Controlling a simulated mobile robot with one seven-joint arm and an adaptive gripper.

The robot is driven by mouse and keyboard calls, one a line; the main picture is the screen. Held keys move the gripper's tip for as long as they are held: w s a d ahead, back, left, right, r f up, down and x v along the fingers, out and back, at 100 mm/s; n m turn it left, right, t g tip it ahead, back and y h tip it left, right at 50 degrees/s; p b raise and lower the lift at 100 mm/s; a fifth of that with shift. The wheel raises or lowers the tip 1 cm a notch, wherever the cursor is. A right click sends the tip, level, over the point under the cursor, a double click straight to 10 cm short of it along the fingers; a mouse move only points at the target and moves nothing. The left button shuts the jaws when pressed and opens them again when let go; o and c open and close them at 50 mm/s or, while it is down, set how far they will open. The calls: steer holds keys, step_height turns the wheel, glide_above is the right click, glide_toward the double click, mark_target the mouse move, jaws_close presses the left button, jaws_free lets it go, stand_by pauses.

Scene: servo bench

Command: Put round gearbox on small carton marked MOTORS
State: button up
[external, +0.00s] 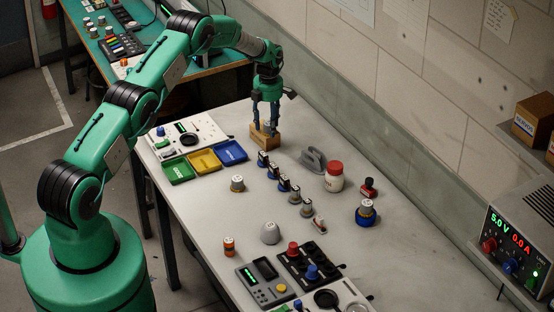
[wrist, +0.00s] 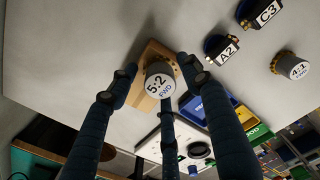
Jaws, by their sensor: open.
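A round gearbox (wrist: 159,83), a short grey cylinder with brass edging and a white top marked "5:2 FWD", appears to stand upright on the small brown carton (wrist: 148,58) in the wrist view. The carton also shows at the back of the bench in the external view (external: 263,141); I cannot read any marking on it. My gripper (external: 266,124) is just above the carton, pointing down. In the wrist view its open fingers (wrist: 159,76) are spread around the gearbox, with a visible gap on each side. The fingers mostly hide the gearbox in the external view.
Green, yellow and blue trays (external: 204,161) lie left of the carton. A row of servos (external: 284,183), another gearbox marked "4:1" (wrist: 298,66), a grey clamp-like piece (external: 313,160) and a red-lidded jar (external: 334,178) stand nearby. A larger carton (external: 535,117) sits on the wall shelf.

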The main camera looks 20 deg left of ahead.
mark_target(269, 123)
steer(key=shift+r, duration=0.2)
step_height(269, 123, up, 12)
steer(key=b, duration=0.2)
stand_by(0.4)
stand_by(0.5)
